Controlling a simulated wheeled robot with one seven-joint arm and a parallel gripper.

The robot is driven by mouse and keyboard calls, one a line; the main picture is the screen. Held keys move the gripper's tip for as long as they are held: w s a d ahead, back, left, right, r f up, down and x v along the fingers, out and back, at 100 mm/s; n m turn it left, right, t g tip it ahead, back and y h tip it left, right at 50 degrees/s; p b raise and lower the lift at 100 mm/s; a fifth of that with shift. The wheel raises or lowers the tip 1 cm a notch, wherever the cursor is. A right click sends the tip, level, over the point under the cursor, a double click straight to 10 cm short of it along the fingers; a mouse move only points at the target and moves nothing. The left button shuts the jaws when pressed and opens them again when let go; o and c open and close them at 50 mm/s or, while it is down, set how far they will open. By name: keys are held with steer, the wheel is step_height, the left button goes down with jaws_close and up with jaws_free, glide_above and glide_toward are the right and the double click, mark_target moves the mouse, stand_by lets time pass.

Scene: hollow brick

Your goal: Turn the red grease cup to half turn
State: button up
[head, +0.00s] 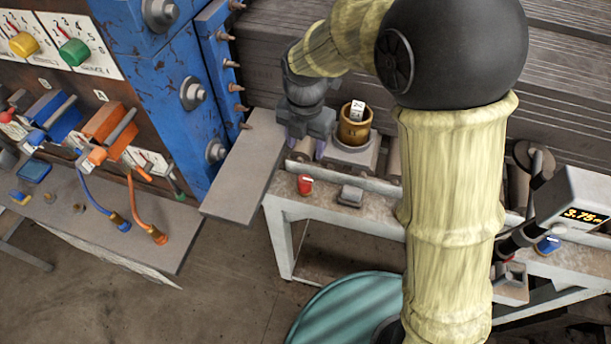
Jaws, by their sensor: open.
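A red grease cup (305,184) with a pale mark on its top sits upright on the near rail of the grey bench, left of centre. My gripper (308,146) points down, open, above and behind the red cup in the picture, apart from it. A small purple patch (320,147) shows by its fingertips; I cannot tell what it belongs to. The exact direction of the cup's mark is too small to read surely.
A brass-coloured pot (354,131) holding a white tag stands right of my gripper. A grey plate (246,165) juts out at left, beside the blue frame (160,85). A blue cup (547,245) sits at right by a display reading 3.75 (585,215). A dial panel stands far left.

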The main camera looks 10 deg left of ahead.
mark_target(306, 178)
step_height(306, 178, down, 14)
steer(key=shift+p, duration=1.25)
steer(key=c, duration=1)
